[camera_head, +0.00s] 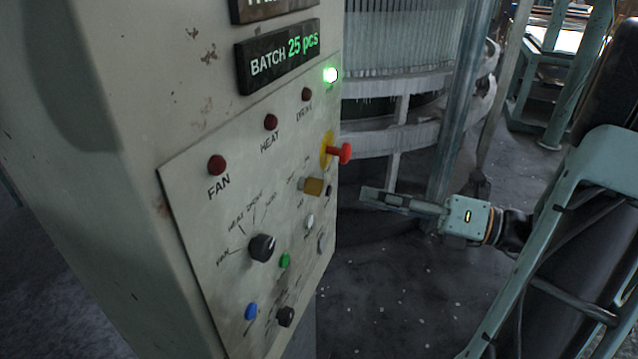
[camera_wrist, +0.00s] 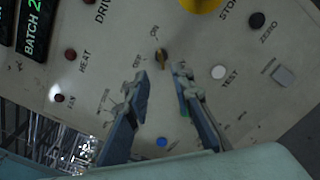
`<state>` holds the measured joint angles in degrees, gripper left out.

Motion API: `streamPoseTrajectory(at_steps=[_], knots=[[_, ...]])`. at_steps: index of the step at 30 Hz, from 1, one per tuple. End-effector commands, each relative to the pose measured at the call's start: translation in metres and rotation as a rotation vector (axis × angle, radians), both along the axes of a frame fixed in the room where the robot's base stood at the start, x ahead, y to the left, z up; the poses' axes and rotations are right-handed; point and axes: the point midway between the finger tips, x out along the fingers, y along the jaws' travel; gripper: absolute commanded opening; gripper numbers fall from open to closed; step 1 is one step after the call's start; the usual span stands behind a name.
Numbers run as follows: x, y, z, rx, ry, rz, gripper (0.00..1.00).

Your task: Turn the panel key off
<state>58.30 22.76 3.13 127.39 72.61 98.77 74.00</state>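The panel key (camera_head: 313,187) is a small brass-coloured piece on the right part of the sloping control panel, below the yellow-and-red stop button. It also shows in the wrist view (camera_wrist: 162,58), between small printed labels, one of which reads ON. Its exact angle is hard to read. My gripper (camera_head: 372,195) is to the right of the panel in the head view, apart from the key. In the wrist view my gripper (camera_wrist: 160,76) has its two fingers spread, with nothing between the tips. The key appears just beyond the tips, roughly centred between them.
The red stop button (camera_head: 344,153) sticks out above the key. A black selector knob (camera_head: 262,247), a green button (camera_head: 285,260), a blue button (camera_head: 251,311) and a white TEST button (camera_wrist: 218,72) are nearby. A green lamp (camera_head: 330,75) is lit.

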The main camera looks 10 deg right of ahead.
Motion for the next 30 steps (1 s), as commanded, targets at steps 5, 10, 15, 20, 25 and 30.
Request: streamPoseTrajectory(at_steps=[5,10,15,20,25,30], knots=[[0.016,0.025,0.001,-0.002,-0.001,0.006,0.22],[0.036,0.051,0.001,-0.003,0.0,0.006,0.22],[0.051,0.072,0.0,-0.004,0.0,0.004,0.22],[0.059,0.081,0.0,-0.006,0.0,0.002,0.22],[0.06,0.083,0.0,-0.006,0.0,0.001,0.22],[0.06,0.083,0.0,-0.006,0.0,0.001,0.18]])
